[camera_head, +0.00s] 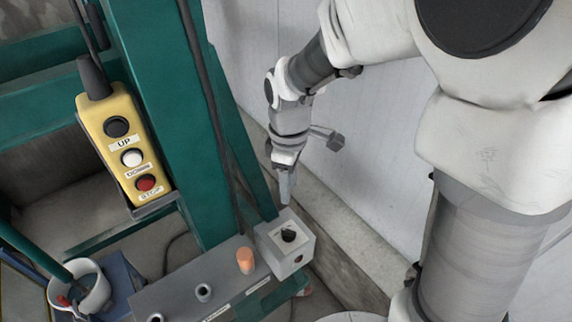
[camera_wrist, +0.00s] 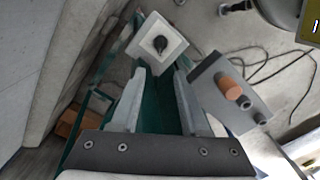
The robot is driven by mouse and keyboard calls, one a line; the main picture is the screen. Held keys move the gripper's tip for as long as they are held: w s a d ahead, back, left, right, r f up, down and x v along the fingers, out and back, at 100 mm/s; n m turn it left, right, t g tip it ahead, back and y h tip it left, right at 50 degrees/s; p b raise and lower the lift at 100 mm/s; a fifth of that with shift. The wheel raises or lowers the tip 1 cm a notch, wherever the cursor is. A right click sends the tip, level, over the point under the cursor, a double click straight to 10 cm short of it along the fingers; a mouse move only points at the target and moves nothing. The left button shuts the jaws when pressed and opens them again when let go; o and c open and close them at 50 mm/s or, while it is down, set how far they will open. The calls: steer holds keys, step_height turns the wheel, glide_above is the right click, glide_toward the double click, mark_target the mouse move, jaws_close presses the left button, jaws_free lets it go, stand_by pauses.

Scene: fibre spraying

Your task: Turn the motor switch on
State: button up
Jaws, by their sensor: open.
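A pale box with a black rotary knob (camera_head: 288,235) on its top face stands at the end of the grey panel; I take the knob to be the motor switch. The box (camera_head: 300,256) also shows in the wrist view (camera_wrist: 176,48), with the knob (camera_wrist: 160,43) near the top middle. My gripper (camera_head: 286,198) points down above the box, apart from the knob. In the wrist view my gripper (camera_wrist: 161,74) shows two spread fingers with nothing between them, and the knob lies beyond their tips. Which way the knob is turned is too small to tell.
The grey panel (camera_head: 225,277) beside the box carries an orange button (camera_head: 245,260) and grey knobs (camera_head: 204,292). A yellow pendant (camera_head: 122,150) with UP and other buttons hangs on the green frame (camera_head: 180,110). A pale wall (camera_head: 345,190) stands close behind my arm.

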mark_target(288, 231)
step_height(288, 231, down, 16)
steer(key=shift+s+f+b, duration=0.1)
steer(key=shift+f+b, duration=0.15)
steer(key=shift+b, duration=0.35)
jaws_close()
